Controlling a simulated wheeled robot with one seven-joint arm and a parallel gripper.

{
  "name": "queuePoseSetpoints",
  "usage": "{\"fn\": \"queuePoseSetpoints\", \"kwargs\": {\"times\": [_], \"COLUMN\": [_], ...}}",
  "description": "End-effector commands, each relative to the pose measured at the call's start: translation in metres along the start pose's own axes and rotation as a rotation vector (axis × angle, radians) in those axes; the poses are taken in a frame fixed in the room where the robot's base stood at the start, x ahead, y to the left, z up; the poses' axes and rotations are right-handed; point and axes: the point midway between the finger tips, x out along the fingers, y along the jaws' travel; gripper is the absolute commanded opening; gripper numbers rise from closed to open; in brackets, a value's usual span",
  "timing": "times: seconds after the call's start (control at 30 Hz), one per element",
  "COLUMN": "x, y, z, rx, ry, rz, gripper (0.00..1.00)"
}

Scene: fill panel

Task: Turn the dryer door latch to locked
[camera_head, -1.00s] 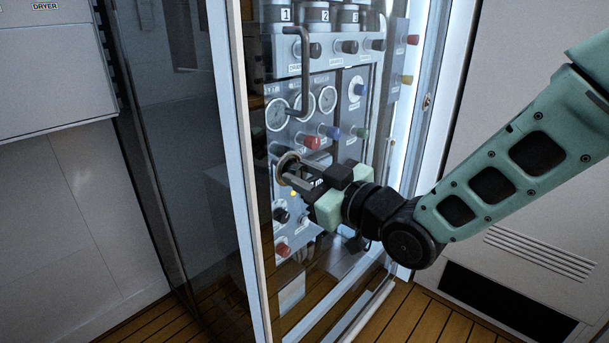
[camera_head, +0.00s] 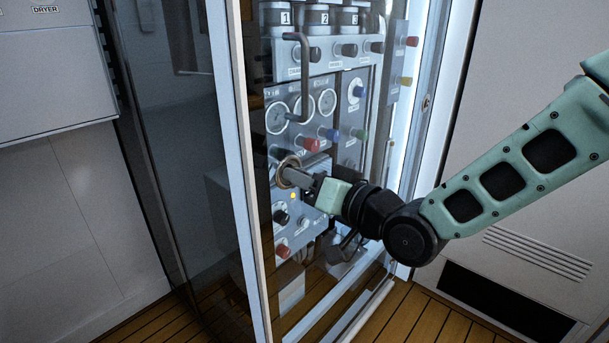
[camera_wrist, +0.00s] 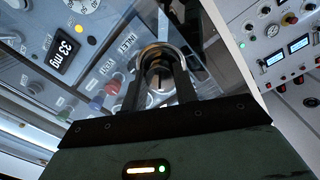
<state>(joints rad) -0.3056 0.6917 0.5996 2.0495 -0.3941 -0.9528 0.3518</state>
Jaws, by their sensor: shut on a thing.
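The latch (camera_head: 287,170) is a round brass-coloured ring fitting on the glass door (camera_head: 263,290), at about mid-height in the head view. My gripper (camera_head: 296,178) reaches in from the right and is shut on the latch's centre piece. The fingers (camera_wrist: 160,85) look turned about their own axis in the head view, one largely hiding the other. The exact angle of the grip piece is hard to read.
Behind the glass is a grey panel with gauges (camera_head: 302,105), coloured knobs and a vertical handle (camera_head: 304,75). A panel labelled DRYER (camera_head: 50,60) is at the upper left. A white wall with a vent (camera_head: 540,250) stands at the right. Wooden floor (camera_head: 425,318) lies below.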

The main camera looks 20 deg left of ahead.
Motion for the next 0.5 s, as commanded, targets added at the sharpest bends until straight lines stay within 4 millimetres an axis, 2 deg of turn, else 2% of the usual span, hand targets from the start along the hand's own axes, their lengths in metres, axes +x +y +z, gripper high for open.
{"fn": "queuePoseSetpoints", "kwargs": {"times": [0.5], "x": [-0.0001], "y": [-0.0008], "z": [-0.0013], "rx": [0.484], "ry": [-0.023], "rz": [-0.007], "gripper": [0.06]}}
